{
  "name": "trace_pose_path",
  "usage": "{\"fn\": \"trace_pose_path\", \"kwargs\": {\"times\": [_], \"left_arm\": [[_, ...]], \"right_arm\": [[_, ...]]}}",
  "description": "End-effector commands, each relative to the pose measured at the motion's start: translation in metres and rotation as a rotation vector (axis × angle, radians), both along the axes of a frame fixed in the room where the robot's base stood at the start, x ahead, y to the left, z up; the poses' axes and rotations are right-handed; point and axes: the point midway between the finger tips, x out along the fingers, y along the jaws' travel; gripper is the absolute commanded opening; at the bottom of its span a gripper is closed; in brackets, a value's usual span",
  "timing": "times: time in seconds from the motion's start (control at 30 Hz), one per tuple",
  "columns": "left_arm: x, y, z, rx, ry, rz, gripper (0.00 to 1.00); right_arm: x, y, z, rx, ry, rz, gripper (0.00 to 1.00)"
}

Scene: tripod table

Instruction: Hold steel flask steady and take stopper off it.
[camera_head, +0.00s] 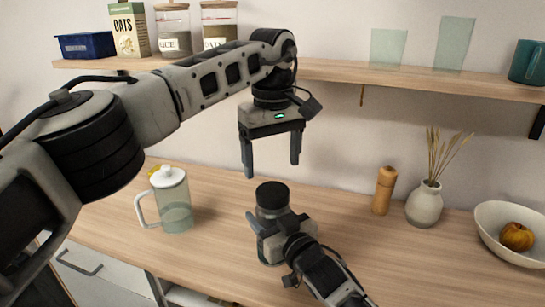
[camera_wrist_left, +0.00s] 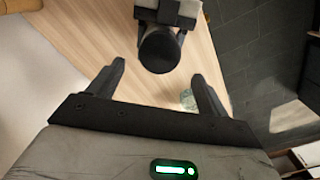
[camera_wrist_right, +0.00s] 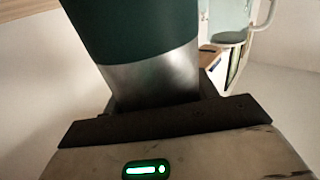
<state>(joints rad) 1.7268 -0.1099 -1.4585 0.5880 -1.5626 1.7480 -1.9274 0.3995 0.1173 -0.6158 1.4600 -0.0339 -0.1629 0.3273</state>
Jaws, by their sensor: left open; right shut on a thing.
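The flask (camera_head: 268,251) stands upright on the wooden counter, with a dark stopper (camera_head: 271,194) seated in its top. My right gripper (camera_head: 278,228) is shut around the flask below the stopper and partly hides it. The right wrist view shows the flask's steel and dark green wall (camera_wrist_right: 150,82) close up between the jaws. My left gripper (camera_head: 272,170) is open, pointing down above the stopper, with a small gap and nothing between its fingers. In the left wrist view the stopper's round dark top (camera_wrist_left: 159,49) lies just beyond the left fingertips.
A glass jug (camera_head: 174,205) with a white lid stands left of the flask. A wooden mill (camera_head: 384,190), a vase (camera_head: 424,205) with dry stalks and a bowl (camera_head: 500,240) holding fruit stand at the right. A shelf (camera_head: 335,72) with jars and glasses runs behind my left arm.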

Motion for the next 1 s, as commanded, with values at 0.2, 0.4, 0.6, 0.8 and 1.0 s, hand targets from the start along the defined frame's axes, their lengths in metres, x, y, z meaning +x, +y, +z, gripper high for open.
{"fn": "trace_pose_path", "kwargs": {"times": [0.2,0.4,0.6,0.8,1.0], "left_arm": [[0.0,0.001,-0.02,0.0,0.003,-0.04,0.78],[0.0,0.0,-0.052,0.0,0.003,-0.038,0.78],[0.0,0.0,-0.073,0.0,0.002,-0.035,0.78],[0.0,0.0,-0.079,0.0,0.0,-0.034,0.78],[0.0,0.0,-0.079,0.0,0.0,-0.035,0.7]], "right_arm": [[0.0,-0.001,-0.002,-0.005,0.002,-0.001,0.0],[0.0,-0.001,-0.002,-0.005,0.002,-0.001,0.0],[0.0,-0.001,-0.002,-0.005,0.002,-0.001,0.0],[0.0,-0.001,-0.002,-0.005,0.002,-0.001,0.0],[0.0,-0.001,-0.002,-0.005,0.002,-0.001,0.0]]}}
